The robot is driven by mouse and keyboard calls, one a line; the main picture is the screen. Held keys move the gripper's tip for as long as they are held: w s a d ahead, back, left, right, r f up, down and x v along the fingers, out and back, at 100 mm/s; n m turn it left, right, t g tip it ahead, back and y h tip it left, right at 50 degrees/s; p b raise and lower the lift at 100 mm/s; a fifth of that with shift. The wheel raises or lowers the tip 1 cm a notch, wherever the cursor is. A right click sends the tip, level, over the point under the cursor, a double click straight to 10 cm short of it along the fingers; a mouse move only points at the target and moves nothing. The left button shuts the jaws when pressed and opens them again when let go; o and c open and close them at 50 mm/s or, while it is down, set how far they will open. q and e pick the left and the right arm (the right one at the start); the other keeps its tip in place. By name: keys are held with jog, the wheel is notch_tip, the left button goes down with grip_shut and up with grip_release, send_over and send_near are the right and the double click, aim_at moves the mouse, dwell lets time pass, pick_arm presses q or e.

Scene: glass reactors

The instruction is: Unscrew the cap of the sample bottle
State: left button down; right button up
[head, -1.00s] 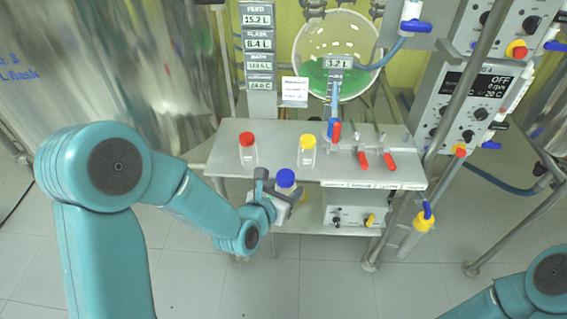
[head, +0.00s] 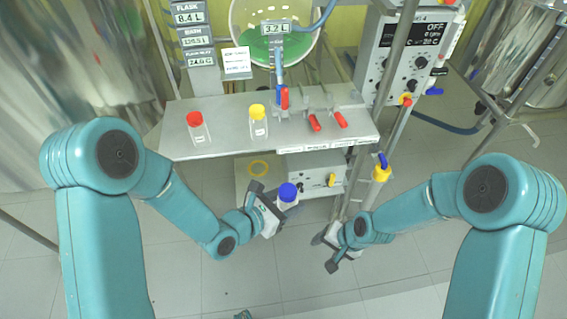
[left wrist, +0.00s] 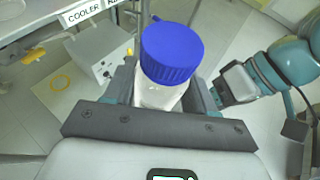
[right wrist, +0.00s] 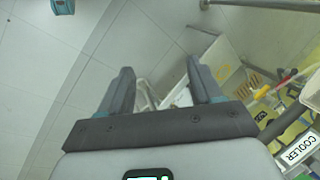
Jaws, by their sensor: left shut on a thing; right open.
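The sample bottle is a clear bottle (left wrist: 160,97) with a ribbed blue cap (left wrist: 170,52). My left gripper (head: 277,201) is shut on the bottle's body below the cap and holds it upright or nearly so in the air, in front of the shelf. The blue cap also shows in the head view (head: 288,192), seated on the bottle. My right gripper (head: 328,252) is open and empty, to the right of and lower than the bottle in the head view. In the right wrist view its two fingers (right wrist: 162,88) stand apart with nothing held between them.
A metal shelf (head: 225,140) holds a red-capped bottle (head: 198,128), a yellow-capped bottle (head: 258,121) and red-handled valves (head: 315,122). A grey control box (head: 312,176) sits below. A steel post (head: 392,118) stands behind my right gripper. The floor in front is clear.

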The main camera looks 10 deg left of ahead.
jog(key=w+a+r+m, duration=0.1)
jog(key=w+a+r, duration=0.3)
jog(key=w+r, duration=0.3)
jog(key=g+h, duration=0.1)
jog(key=h, duration=0.3)
send_near(285, 190)
jog(key=shift+w+a+f+m, duration=0.1)
jog(key=shift+w+f+m, duration=0.1)
jog(key=shift+w+m, duration=0.15)
notch_tip(285, 190, down, 8)
jog(key=shift+r, duration=0.15)
jog(key=c, duration=1.1)
jog(key=shift+o, duration=0.2)
jog(key=n, duration=0.4)
jog(key=shift+a+r+n, duration=0.1)
jog(key=shift+a+n, duration=0.05)
jog(key=shift+n, duration=0.1)
jog(key=n, duration=0.5)
jog(key=shift+s, duration=0.15)
jog(key=n, duration=1.2)
jog(key=shift+s+d+n, duration=0.1)
jog(key=shift+d+n, duration=0.1)
jog(key=shift+n, duration=0.1)
jog(key=shift+r, duration=0.15)
